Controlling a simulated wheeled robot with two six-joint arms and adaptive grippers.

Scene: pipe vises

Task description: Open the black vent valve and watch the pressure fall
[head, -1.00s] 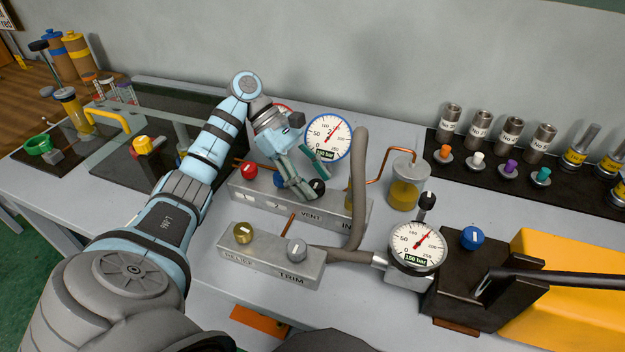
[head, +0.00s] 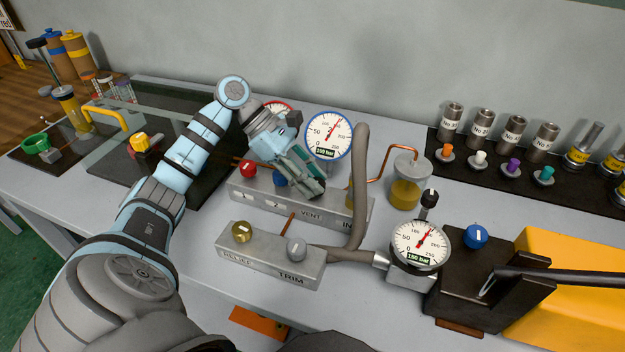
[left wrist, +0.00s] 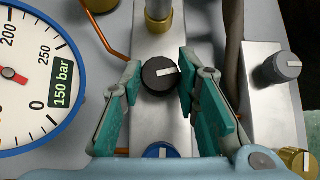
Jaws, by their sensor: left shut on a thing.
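The black vent valve knob (left wrist: 160,74) with a white mark sits on the upper grey block (head: 358,211), by the word VENT. My left gripper (head: 314,190) is over it and shut on it. In the left wrist view its teal fingers (left wrist: 157,88) stand on either side of the knob. The gripper hides the knob in the head view. The blue-rimmed gauge (head: 345,128) stands behind; in the left wrist view its display (left wrist: 64,76) reads 150 bar. A second gauge (head: 411,232) is at the front right. My right gripper is not in view.
A red knob (head: 249,169) and a blue knob (head: 280,178) share the upper block. The front block bears a brass knob (head: 241,231) and a grey knob (head: 296,250). A grey hose (head: 360,180) rises right of my gripper. A glass jar (head: 406,190) stands further right.

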